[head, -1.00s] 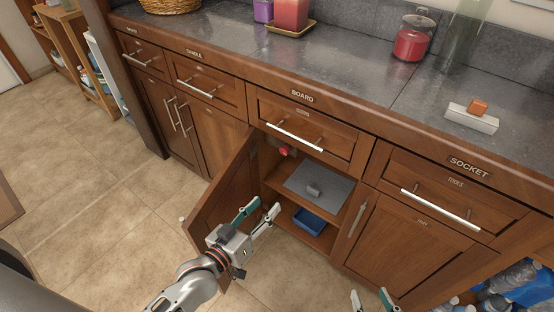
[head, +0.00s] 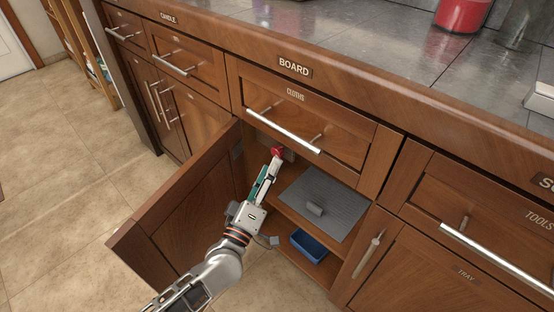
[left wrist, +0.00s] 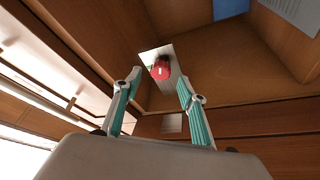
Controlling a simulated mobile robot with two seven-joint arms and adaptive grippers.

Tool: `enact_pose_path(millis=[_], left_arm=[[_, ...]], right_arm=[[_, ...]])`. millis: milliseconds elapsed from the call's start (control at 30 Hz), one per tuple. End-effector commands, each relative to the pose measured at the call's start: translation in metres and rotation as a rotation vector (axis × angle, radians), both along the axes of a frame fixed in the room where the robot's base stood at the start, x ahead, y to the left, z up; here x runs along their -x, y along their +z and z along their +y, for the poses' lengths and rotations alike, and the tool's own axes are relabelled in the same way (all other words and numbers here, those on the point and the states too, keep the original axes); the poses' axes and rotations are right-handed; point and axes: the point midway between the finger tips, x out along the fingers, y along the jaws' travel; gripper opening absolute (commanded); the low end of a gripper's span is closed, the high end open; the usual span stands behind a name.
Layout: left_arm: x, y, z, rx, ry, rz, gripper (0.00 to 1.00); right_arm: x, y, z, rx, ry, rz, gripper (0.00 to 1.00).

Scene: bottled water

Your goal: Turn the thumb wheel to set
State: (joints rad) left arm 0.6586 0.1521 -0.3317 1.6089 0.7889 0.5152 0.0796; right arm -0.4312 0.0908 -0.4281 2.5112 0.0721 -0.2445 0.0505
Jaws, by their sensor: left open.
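The red thumb wheel (head: 277,151) sits inside the open cabinet, high up near the underside of the drawer. In the left wrist view the red wheel (left wrist: 160,70) has a pale mark and sits on a light metal plate (left wrist: 170,62). My left gripper (head: 271,168) reaches into the cabinet opening, its fingertips just short of the wheel or beside it. In the left wrist view its teal-padded fingers (left wrist: 157,92) are apart, with the wheel ahead between them. I cannot tell whether they touch it. My right gripper is not in view.
The cabinet door (head: 185,215) stands open to the left of my arm. The drawer handle (head: 283,131) juts out above.

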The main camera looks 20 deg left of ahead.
Motion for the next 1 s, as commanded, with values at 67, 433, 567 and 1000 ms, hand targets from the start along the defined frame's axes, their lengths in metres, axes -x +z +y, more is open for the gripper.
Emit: enact_pose_path(millis=[67, 433, 567, 1000], left_arm=[[-0.012, -0.001, 0.0, 0.001, 0.0, 0.003, 0.41], [-0.043, 0.007, -0.001, -0.002, -0.001, 0.004, 0.41], [-0.044, 0.008, -0.001, -0.002, -0.001, 0.003, 0.41], [-0.043, 0.008, -0.001, 0.0, 0.0, 0.004, 0.03]], right_arm=[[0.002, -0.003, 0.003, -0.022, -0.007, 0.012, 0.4], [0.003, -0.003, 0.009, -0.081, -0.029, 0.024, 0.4], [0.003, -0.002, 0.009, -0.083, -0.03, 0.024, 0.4], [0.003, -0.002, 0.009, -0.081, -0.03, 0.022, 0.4]])
